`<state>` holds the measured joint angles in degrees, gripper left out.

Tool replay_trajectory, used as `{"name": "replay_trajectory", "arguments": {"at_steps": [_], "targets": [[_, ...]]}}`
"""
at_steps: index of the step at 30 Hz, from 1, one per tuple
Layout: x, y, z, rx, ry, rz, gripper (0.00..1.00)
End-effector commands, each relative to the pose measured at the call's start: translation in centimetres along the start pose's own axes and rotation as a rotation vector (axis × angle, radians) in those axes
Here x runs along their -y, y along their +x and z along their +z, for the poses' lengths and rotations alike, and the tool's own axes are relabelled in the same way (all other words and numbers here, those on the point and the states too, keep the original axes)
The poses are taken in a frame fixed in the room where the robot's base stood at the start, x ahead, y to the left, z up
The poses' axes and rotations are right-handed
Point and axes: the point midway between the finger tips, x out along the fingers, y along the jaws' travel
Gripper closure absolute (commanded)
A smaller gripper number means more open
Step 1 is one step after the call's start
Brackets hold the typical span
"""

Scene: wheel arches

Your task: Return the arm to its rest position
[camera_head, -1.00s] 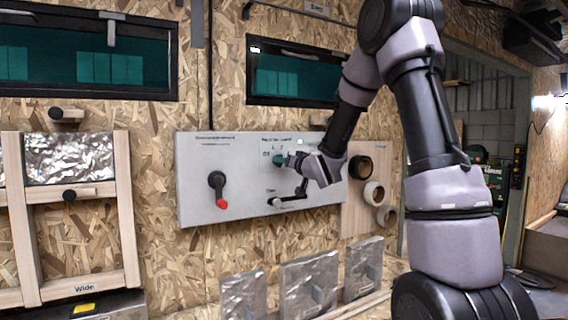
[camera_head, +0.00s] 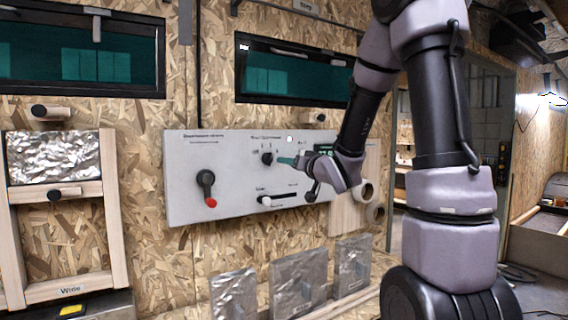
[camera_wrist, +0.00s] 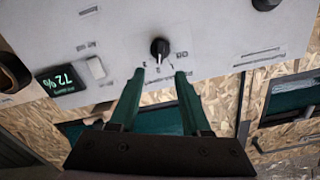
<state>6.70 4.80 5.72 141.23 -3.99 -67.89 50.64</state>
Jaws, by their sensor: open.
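My gripper (camera_head: 290,161) is in front of the grey control panel (camera_head: 235,185) on the chipboard wall, its green fingers pointing left toward the panel. In the wrist view my gripper (camera_wrist: 161,80) has its two green fingers spread apart with nothing between them. A black rotary knob (camera_wrist: 160,47) sits just beyond the fingertips, apart from them. The knob also shows in the head view (camera_head: 267,158), left of the fingers. My arm rises from the lower right and bends down to the panel.
The panel also bears a red-tipped lever (camera_head: 208,188), a slider (camera_head: 266,201) and a display (camera_wrist: 61,79) reading 72 %. Foil-covered blocks (camera_head: 298,284) stand below. Dark windows (camera_head: 294,70) are above. Tape rolls (camera_head: 367,193) hang right of the panel. Open floor lies at the right.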

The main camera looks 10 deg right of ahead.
Motion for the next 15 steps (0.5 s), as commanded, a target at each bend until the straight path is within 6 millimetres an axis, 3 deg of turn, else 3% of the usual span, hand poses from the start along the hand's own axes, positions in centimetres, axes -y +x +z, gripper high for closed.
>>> {"name": "replay_trajectory", "arguments": {"at_steps": [11,15], "targets": [[-0.1,-0.3,-0.1,0.001,-0.001,0.006,0.53],[-0.6,-1.1,-1.1,0.026,-0.01,0.075,0.53]]}}
